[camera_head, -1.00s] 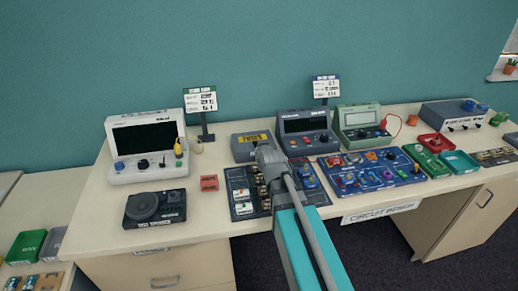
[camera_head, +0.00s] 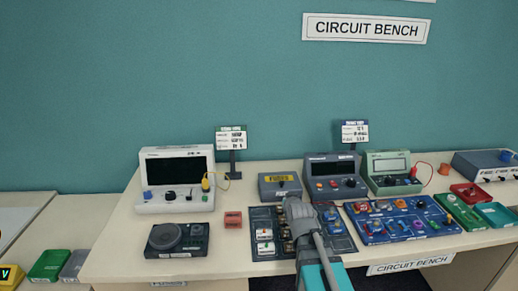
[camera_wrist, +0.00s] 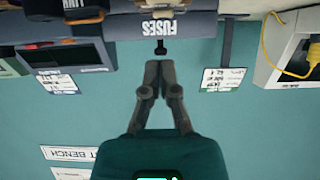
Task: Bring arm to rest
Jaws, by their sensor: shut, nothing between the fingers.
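My arm reaches up from the lower edge of the head view, over the front of the bench (camera_head: 110,262). My gripper shows in the wrist view (camera_wrist: 159,66) with its two fingers together and nothing between them. In that view, which is upside down, the fingertips point at the box labelled FUSES (camera_wrist: 170,28). The fuse box also stands at the back of the bench in the head view (camera_head: 280,193). My wrist hides part of the dark board (camera_head: 262,214) with small parts. The fingertips cannot be made out in the head view.
A white instrument (camera_head: 178,200) and a black speaker box (camera_head: 178,252) stand to the left. A grey meter (camera_head: 333,170), a green meter (camera_head: 388,162) and a blue board of parts (camera_head: 400,232) are to the right. Two sign stands rise at the back.

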